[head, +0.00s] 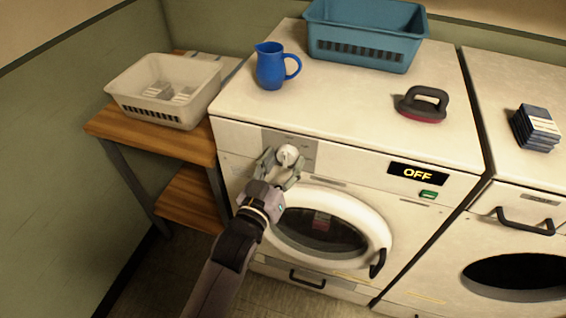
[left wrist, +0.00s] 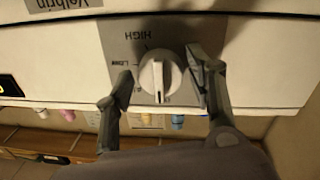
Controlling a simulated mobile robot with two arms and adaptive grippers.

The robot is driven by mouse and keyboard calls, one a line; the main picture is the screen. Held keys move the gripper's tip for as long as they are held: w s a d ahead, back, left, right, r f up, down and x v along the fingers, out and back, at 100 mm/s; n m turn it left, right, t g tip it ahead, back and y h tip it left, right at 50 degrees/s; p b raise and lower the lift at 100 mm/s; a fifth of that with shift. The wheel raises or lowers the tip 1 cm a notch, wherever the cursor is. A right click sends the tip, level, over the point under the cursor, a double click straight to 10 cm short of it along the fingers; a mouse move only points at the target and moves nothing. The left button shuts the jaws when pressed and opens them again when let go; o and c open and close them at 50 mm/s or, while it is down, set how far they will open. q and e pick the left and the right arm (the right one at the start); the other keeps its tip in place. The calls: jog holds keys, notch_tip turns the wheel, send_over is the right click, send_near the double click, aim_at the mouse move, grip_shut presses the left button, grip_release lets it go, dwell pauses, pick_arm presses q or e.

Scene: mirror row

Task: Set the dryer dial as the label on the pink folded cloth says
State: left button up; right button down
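The dryer dial (head: 288,155) is a round white knob on a grey panel at the dryer's upper left front. In the left wrist view the dial (left wrist: 158,76) appears upside down, with a dark mark on its grip bar and "HIGH" and a partly readable word printed around it. My left gripper (head: 282,163) is open, its fingers on either side of the dial; I cannot tell whether they touch it. It also shows in the left wrist view (left wrist: 161,72). The dryer (head: 350,165) has a display reading "OFF" (head: 417,174). I cannot make out the pink folded cloth or its label. My right gripper is out of view.
A blue jug (head: 270,66), a teal basket (head: 366,40) and a dark brush-like tool (head: 424,104) stand on the dryer. A white basket (head: 160,88) sits on a wooden table at left. Dark stacked packets (head: 535,128) lie on the neighbouring machine.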

pick_arm(q)
jog(key=c, duration=0.8)
